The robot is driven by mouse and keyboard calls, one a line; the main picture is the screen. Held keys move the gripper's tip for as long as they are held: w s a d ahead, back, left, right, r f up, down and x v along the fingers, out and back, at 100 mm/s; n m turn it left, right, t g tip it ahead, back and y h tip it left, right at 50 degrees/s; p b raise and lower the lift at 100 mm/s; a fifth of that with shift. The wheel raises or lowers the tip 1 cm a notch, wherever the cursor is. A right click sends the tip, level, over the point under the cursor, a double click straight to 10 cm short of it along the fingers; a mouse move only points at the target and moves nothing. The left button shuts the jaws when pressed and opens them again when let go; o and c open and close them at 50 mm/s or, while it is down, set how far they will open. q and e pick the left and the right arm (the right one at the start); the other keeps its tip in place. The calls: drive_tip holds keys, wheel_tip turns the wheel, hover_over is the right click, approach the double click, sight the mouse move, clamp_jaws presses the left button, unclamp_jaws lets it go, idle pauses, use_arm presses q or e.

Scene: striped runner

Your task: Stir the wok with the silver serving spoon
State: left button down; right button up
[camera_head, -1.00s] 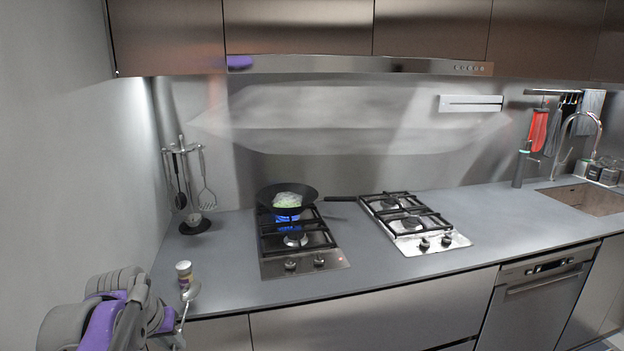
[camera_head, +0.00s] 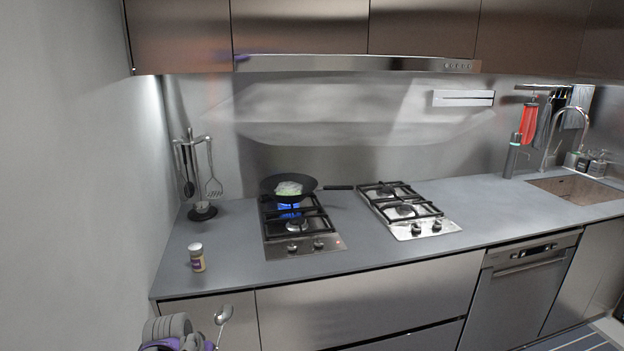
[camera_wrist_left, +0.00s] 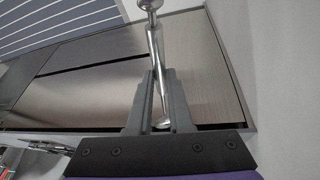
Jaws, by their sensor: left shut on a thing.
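The black wok (camera_head: 268,184) sits on the back burner of the left hob, over a blue flame, with its handle pointing right. Pale green and white food (camera_head: 290,188) lies in it. The silver serving spoon (camera_head: 223,314) is at the bottom of the head view, bowl up, in front of the counter's front edge and apart from the wok. In the left wrist view my left gripper (camera_wrist_left: 152,98) is shut on the spoon's handle (camera_wrist_left: 158,62). In the head view only part of my left arm shows at the bottom edge. My right gripper is not in view.
A small jar (camera_head: 197,257) stands on the counter's left front. A utensil rack (camera_head: 203,210) stands at the back left by the wall. A second hob (camera_head: 408,212) is right of the wok, then the sink (camera_head: 580,190). A range hood (camera_head: 355,64) hangs above.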

use_arm(q)
drive_tip(key=s+d+f+m+p, duration=0.1)
drive_tip(key=s+d+f+p, duration=0.15)
drive_tip(key=d+f, duration=0.55)
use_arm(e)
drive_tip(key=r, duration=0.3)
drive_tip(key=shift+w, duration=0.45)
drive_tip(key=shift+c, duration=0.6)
use_arm(q)
drive_tip(key=w+d+r+m+g+h, duration=0.1)
drive_tip(key=w+d+r+m, duration=0.3)
drive_tip(key=d, duration=0.2)
drive_tip(key=w+d+r+m+h, duration=0.2)
drive_tip(key=w+d+r+m, duration=0.2)
drive_tip(key=d, duration=0.3)
drive_tip(key=shift+w+d+r+g, duration=0.2)
drive_tip(key=shift+r+g, duration=0.2)
drive_tip(key=shift+r, duration=0.2)
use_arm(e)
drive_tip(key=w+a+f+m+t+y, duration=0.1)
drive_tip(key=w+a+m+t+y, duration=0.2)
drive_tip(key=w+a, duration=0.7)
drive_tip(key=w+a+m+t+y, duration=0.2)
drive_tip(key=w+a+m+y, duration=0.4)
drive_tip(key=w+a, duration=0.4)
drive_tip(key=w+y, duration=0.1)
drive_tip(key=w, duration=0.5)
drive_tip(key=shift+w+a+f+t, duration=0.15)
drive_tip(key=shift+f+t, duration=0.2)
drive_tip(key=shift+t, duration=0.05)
